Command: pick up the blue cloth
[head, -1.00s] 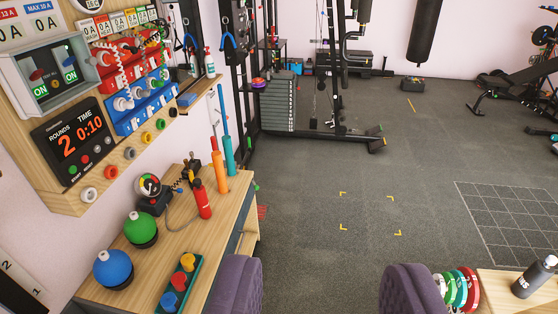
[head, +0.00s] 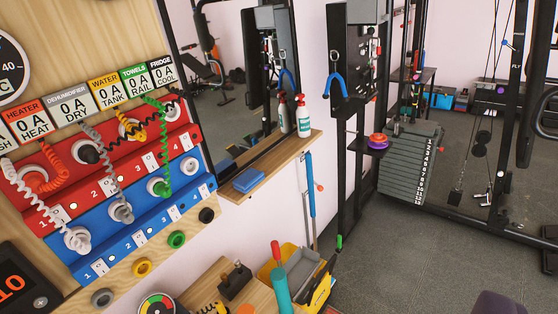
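The blue cloth (head: 248,180) looks like a small folded blue block. It lies flat on the left part of a narrow wooden shelf (head: 272,163) below a mirror, in the middle of the head view. Nothing covers it. My gripper is not in view, so I cannot see its fingers or whether it holds anything.
A white spray bottle (head: 303,116) stands on the shelf's right end. A red and blue socket panel (head: 125,190) is on the wall at left. A yellow bucket (head: 312,285) and a teal-handled tool (head: 281,290) are below. Open floor (head: 400,250) lies right.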

